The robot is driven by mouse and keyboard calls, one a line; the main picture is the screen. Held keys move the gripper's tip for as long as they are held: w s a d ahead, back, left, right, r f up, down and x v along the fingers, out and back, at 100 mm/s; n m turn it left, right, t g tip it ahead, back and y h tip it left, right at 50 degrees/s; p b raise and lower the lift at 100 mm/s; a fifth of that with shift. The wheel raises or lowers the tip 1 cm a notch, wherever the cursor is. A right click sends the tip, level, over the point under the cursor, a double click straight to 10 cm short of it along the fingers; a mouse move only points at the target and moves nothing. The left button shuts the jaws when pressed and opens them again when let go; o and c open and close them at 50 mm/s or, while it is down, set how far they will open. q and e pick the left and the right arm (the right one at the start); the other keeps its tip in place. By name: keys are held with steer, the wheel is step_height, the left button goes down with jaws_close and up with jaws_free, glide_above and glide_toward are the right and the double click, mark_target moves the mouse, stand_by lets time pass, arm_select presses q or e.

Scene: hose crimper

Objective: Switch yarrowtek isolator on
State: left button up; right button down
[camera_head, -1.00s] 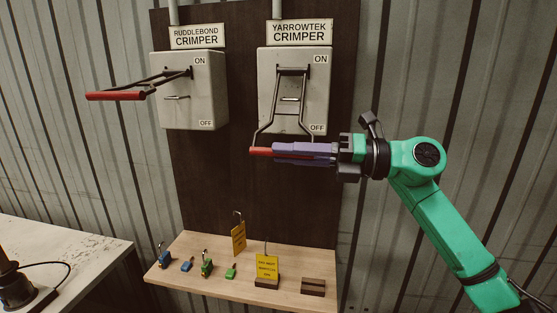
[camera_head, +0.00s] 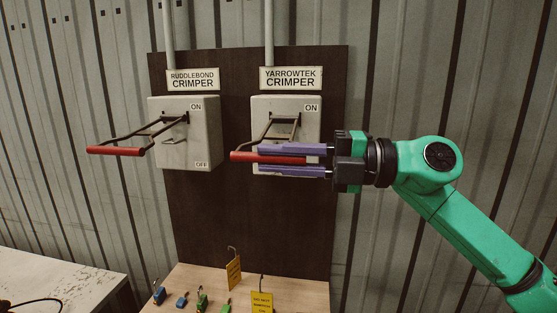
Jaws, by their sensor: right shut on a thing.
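The Yarrowtek isolator (camera_head: 312,128) is a grey box under the sign "YARROWTEK CRIMPER" (camera_head: 291,78), with "ON" at its top right. Its black bail lever stands out from the box, and its red handle bar (camera_head: 242,156) is about mid-height on the box. My right gripper (camera_head: 291,160) comes in from the right. Its two purple fingers lie above and below the red bar, shut on it. The fingers and bar hide the lower part of the box, including any "OFF" label. My left gripper is not in view.
The Ruddlebond isolator (camera_head: 205,140) hangs to the left, its red handle (camera_head: 115,151) sticking out. A wooden shelf (camera_head: 205,274) below holds small padlocks (camera_head: 202,301) and yellow tags (camera_head: 233,272). A white table (camera_head: 60,280) is at lower left. The board between box and shelf is clear.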

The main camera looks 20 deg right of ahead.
steer(key=shift+d+r, duration=0.1)
steer(key=shift+r, duration=0.2)
steer(key=c, duration=0.8)
jaws_free()
steer(key=shift+f, duration=0.15)
steer(key=shift+f, duration=0.1)
steer(key=b+v, duration=1)
steer(key=v, duration=0.4)
steer(key=shift+s+d, duration=0.2)
